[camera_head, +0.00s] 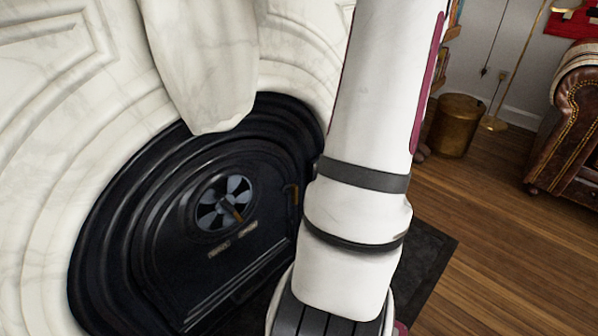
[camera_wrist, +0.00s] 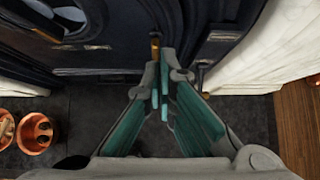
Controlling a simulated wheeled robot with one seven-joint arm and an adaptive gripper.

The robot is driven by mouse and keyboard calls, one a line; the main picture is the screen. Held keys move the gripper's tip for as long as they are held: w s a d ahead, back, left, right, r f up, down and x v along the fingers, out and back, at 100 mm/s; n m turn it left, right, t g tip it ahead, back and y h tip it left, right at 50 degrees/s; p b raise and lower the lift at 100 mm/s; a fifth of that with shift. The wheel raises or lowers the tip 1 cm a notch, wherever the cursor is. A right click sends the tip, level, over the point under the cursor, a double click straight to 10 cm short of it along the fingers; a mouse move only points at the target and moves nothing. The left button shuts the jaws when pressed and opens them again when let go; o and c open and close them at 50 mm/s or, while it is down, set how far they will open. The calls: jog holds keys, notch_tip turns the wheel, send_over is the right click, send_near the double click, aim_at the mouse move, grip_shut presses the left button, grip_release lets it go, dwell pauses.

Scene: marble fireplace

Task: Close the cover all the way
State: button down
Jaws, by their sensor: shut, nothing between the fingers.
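The cover (camera_head: 175,255) is a black arched metal door with a round fan-shaped vent and small brass plates, set in a black stepped surround. It looks nearly flush, but I cannot tell whether a gap remains at its right edge, partly hidden by my arm. A brass piece (camera_head: 294,194) shows at that edge. In the wrist view the cover (camera_wrist: 108,55) fills the upper left, with the brass piece (camera_wrist: 155,46) just beyond my fingertips. My gripper (camera_wrist: 158,85) is shut and empty, pointing at this edge; contact is unclear. My arm hides it in the head view.
White marble (camera_head: 50,100) surrounds the fireplace, with a carved bulge above the cover. A dark hearth slab (camera_wrist: 240,120) lies below. Copper pots (camera_wrist: 35,130) stand at lower left in the wrist view. A brass bin (camera_head: 457,125) and leather armchair (camera_head: 575,120) stand right, beyond bare wood floor.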

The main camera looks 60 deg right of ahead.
jog(key=shift+w+d+r+b+x, duration=0.25)
jog(key=shift+b+x, duration=0.6)
jog(key=shift+x, duration=1.3)
jog(key=shift+w+r+b+x, duration=0.45)
jog(key=shift+b+x, duration=0.4)
jog(key=shift+x, duration=1.25)
jog(key=shift+w+d+r+b+x, duration=0.25)
jog(key=shift+b+x, duration=0.6)
jog(key=shift+x, duration=1.3)
jog(key=shift+a+r, duration=0.1)
jog(key=shift+r, duration=0.05)
